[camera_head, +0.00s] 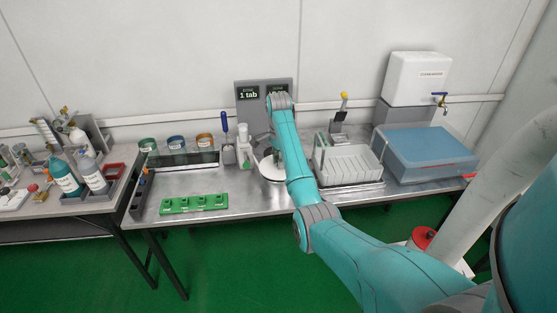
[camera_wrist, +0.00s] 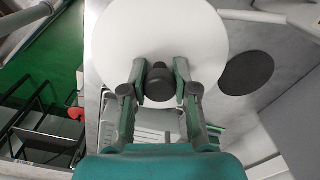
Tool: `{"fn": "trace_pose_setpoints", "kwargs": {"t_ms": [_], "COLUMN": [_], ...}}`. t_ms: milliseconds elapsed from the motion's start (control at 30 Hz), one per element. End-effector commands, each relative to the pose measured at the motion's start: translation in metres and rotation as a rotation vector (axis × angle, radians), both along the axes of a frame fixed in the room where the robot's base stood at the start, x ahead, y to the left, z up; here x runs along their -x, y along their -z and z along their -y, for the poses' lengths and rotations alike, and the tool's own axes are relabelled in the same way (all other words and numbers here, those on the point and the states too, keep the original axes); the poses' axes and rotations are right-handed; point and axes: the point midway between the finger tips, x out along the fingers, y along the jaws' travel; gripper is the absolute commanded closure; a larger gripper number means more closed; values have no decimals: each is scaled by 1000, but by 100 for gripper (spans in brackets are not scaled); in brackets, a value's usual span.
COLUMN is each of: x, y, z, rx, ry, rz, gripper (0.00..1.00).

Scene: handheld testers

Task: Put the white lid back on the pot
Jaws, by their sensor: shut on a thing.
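The white lid (camera_wrist: 200,30) is a large round disc with a black knob (camera_wrist: 158,84). My gripper (camera_wrist: 158,82) has its two green-padded fingers on either side of the knob and is shut on it. In the head view the lid (camera_head: 272,172) shows partly beside my arm, over the metal table. My gripper (camera_head: 268,154) is small and partly hidden by my arm there. I cannot make out the pot in either view; the lid and arm hide part of the table.
A dark round disc (camera_wrist: 246,73) lies beside the lid. A white slotted rack (camera_head: 350,165) and a blue-topped box (camera_head: 428,150) stand to the right. A green block (camera_head: 194,204) lies at the front left. A white bottle (camera_head: 244,150) stands just left of my gripper.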

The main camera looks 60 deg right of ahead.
Motion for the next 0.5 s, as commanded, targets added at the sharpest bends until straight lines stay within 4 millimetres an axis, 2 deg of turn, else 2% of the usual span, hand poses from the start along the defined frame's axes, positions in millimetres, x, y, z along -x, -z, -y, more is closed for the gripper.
{"fn": "trace_pose_setpoints", "kwargs": {"t_ms": [500], "x": [0], "y": [11], "z": [0], "rx": [0], "ry": [0], "rz": [1], "gripper": [100]}}
